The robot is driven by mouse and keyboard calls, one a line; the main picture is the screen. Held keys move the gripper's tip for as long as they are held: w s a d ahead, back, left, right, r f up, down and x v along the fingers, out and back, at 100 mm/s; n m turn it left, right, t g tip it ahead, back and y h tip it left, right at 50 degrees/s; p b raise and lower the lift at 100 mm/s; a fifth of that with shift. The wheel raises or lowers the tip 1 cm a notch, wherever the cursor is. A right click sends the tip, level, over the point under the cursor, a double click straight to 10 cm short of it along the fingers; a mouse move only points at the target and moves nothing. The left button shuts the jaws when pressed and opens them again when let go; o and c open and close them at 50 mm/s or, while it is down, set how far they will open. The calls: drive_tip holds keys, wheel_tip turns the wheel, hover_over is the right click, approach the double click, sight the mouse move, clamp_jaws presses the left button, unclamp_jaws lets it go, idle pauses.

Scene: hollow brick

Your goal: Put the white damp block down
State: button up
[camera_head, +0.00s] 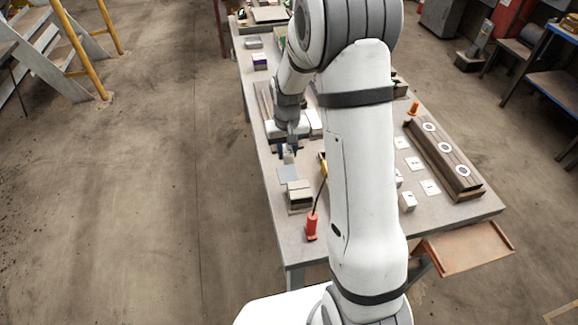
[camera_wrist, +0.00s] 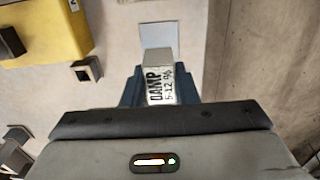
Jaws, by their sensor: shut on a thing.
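The white damp block (camera_wrist: 162,80) shows in the wrist view with "DAMP 5-12 %" printed on it. My gripper (camera_wrist: 160,88) is shut on it, a dark blue finger on each side. In the head view my gripper (camera_head: 288,152) hangs over the left part of the table, with the block (camera_head: 288,158) small between its fingers. A pale grey square (camera_head: 287,174) lies on the table just in front of it; the square also shows beyond the block in the wrist view (camera_wrist: 157,34). I cannot tell whether the block touches the table.
The grey table (camera_head: 268,166) has its left edge close by. A stack of blocks (camera_head: 299,194) and an orange-red tool (camera_head: 312,228) stand nearer the front. A yellow object (camera_wrist: 45,30) lies left in the wrist view. A long wooden bar (camera_head: 445,160) with white rings lies right.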

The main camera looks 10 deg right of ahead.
sight(287, 174)
drive_tip(key=shift+f+p, duration=0.55)
drive_tip(key=shift+f, duration=2.9)
drive_tip(key=shift+f, duration=0.2)
drive_tip(key=o, duration=0.9)
drive_tip(key=shift+o, duration=0.2)
drive_tip(key=shift+r, duration=0.1)
